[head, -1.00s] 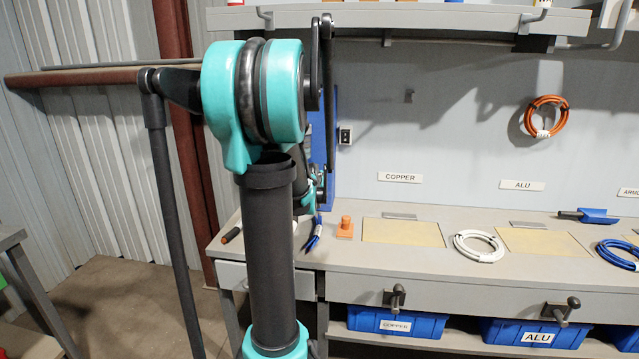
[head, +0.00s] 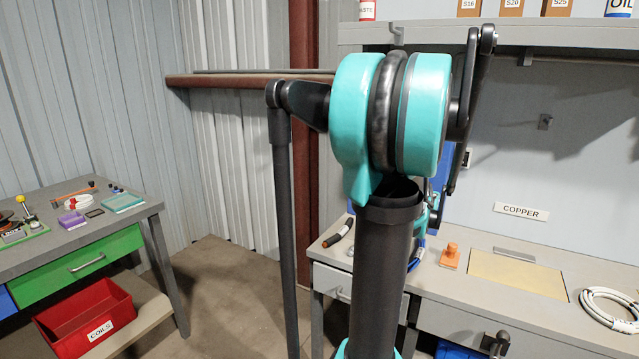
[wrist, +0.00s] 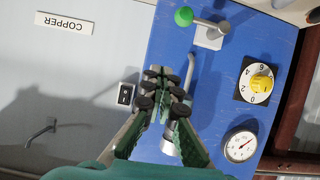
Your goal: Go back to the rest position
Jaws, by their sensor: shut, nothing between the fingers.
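My gripper (wrist: 162,88) shows in the wrist view with its dark pads and green fingers close together, shut and empty. It is in front of a blue panel (wrist: 215,85). The panel carries a green-knobbed lever (wrist: 184,17), a yellow dial (wrist: 261,83) and a round gauge (wrist: 241,146). A grey metal part of the panel is partly hidden behind the fingers.
The workbench (head: 470,239) at the right bears an orange block (head: 450,256), a tan pad (head: 517,275) and a white cable coil (head: 590,306). A shelf (head: 420,35) hangs above. A side table (head: 140,218) stands left, over a red COILS bin (head: 85,320). Floor between is clear.

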